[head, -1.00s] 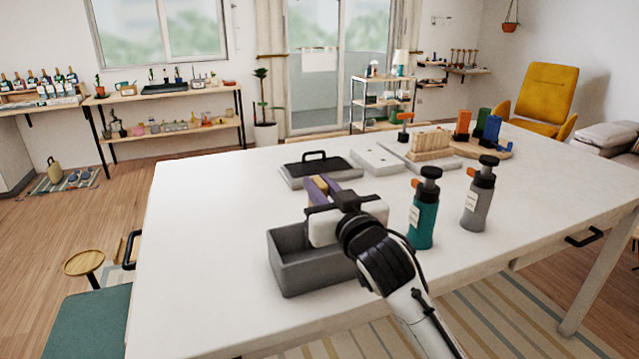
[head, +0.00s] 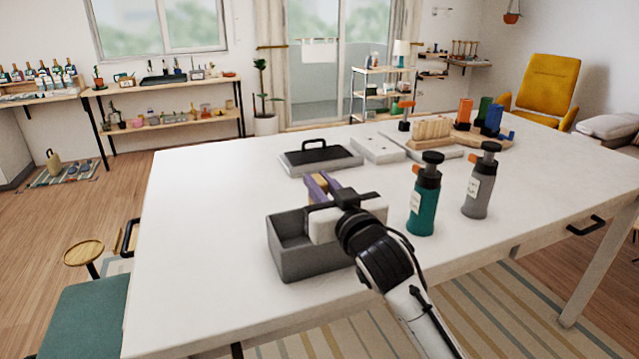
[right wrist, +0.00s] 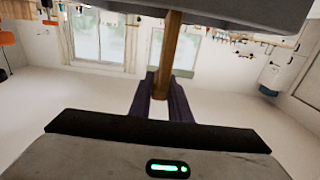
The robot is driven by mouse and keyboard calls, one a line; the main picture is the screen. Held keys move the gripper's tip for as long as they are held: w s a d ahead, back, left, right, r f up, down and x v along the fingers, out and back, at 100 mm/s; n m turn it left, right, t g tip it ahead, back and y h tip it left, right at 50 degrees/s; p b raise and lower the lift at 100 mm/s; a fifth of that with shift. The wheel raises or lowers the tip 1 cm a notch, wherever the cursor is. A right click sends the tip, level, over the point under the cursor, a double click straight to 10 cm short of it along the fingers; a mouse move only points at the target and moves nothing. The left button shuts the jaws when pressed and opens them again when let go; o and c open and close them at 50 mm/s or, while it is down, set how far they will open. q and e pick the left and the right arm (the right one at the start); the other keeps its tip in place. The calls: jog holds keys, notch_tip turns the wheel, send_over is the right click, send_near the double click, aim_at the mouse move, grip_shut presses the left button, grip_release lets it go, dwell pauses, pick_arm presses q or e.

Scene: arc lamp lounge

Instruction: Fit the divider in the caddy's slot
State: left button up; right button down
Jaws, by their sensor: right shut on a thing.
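The caddy (head: 290,268) is a grey open-topped box near the front edge of the white table in the head view. My right gripper (head: 318,184) is over the caddy's back right part, and its white body hides much of the opening. Its purple fingers are shut on a tan wooden strip, the divider (head: 325,184). In the right wrist view the divider (right wrist: 167,55) runs from between the fingers (right wrist: 162,100) to a grey surface at the top, likely the caddy. I cannot tell whether they touch. The slot is hidden. My left gripper is not in view.
A teal bottle (head: 424,205) and a grey bottle (head: 479,185) stand right of my gripper. Behind are a black-handled grey tray (head: 345,164), a pale block (head: 379,150) and a wooden rack (head: 433,130). The table's left part (head: 205,230) is clear.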

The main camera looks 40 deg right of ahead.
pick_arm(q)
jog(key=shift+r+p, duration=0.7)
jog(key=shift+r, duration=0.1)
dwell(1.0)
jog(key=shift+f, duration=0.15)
pick_arm(e)
jog(key=shift+f, duration=0.15)
pick_arm(q)
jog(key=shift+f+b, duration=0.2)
jog(key=shift+b, duration=0.15)
pick_arm(e)
jog(key=shift+f, duration=0.35)
